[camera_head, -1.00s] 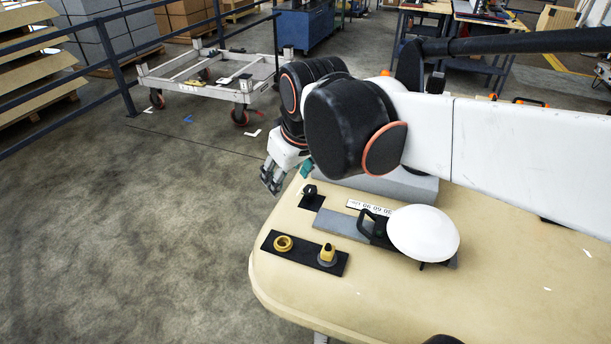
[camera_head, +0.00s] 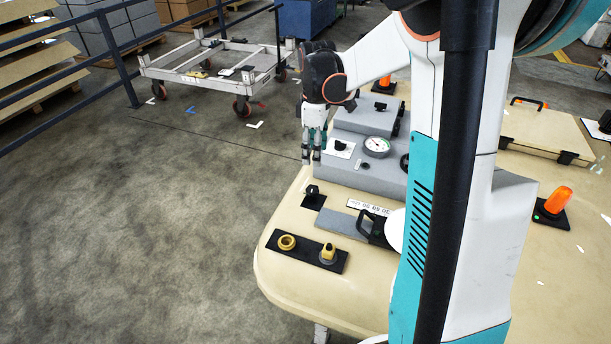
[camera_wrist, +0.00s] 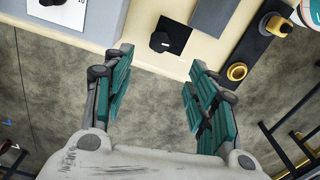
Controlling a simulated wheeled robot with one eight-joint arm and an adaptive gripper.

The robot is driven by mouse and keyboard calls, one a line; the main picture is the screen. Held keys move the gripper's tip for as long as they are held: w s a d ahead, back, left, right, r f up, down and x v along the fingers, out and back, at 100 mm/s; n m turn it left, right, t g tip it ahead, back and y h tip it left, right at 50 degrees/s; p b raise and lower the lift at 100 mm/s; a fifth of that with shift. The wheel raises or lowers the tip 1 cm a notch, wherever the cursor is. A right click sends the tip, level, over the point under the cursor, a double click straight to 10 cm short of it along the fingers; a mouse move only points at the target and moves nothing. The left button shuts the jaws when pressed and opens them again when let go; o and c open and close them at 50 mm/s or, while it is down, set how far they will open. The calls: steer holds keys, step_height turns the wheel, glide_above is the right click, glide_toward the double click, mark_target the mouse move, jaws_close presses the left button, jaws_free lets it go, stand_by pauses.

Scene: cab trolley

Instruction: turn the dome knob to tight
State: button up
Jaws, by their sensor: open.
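A white dome (camera_head: 395,229) sits beside a black handle (camera_head: 371,227) on the tan surface, mostly hidden behind my arm. A small black knob (camera_head: 313,190) stands on a black plate near the left edge and also shows in the wrist view (camera_wrist: 162,41). Another black knob (camera_head: 340,146) is on a white plate on the grey box. I cannot tell which is the dome knob, and no "tight" mark is readable. My gripper (camera_head: 310,158) points down beside the grey box, behind the plate knob. In the wrist view its jaws (camera_wrist: 160,60) are open and empty.
The grey box (camera_head: 365,180) carries a gauge (camera_head: 376,146). A black strip in front holds a yellow ring (camera_head: 287,242) and a yellow knob (camera_head: 328,252). An orange beacon (camera_head: 557,201) stands right. Open floor lies left, with a trolley (camera_head: 213,70) beyond.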

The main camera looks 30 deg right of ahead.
mark_target(314, 188)
step_height(314, 188, down, 14)
steer(key=b, duration=0.3)
steer(key=shift+r, duration=0.15)
steer(key=shift+c, duration=0.4)
steer(key=c, duration=1)
